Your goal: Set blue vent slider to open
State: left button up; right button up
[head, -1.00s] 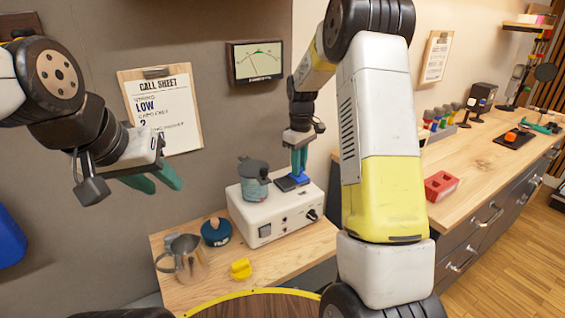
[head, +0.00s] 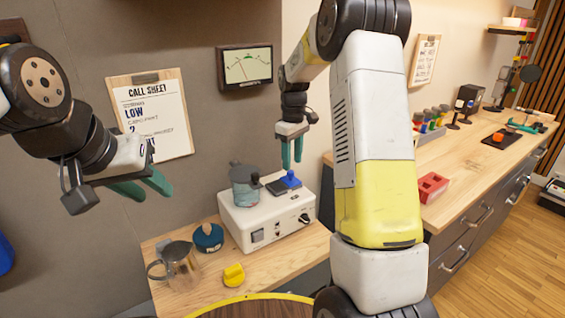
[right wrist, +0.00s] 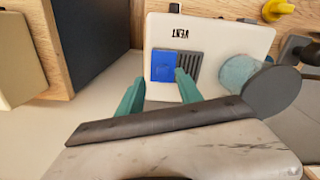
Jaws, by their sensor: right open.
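The blue vent slider (head: 290,179) sits on top of a white box (head: 262,226). In the right wrist view the slider (right wrist: 163,66) is at the left of a dark slatted vent (right wrist: 191,68), whose slats show uncovered. The word VENT is printed on the box beside them. My right gripper (head: 292,165) is open and empty just above the slider, with its teal fingers pointing down. In the right wrist view its fingertips (right wrist: 160,77) appear on either side of the slider's near end. My left gripper (head: 150,192) is open and empty at the left, far from the box.
A teal container with a dark top (head: 245,187) stands on the box beside the vent. A metal pitcher (head: 180,268), a dark blue round container (head: 208,238) and a yellow piece (head: 234,274) stand on the wooden table (head: 208,295).

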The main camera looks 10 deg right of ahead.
aim_at(292, 171)
jog(key=shift+r, duration=2.05)
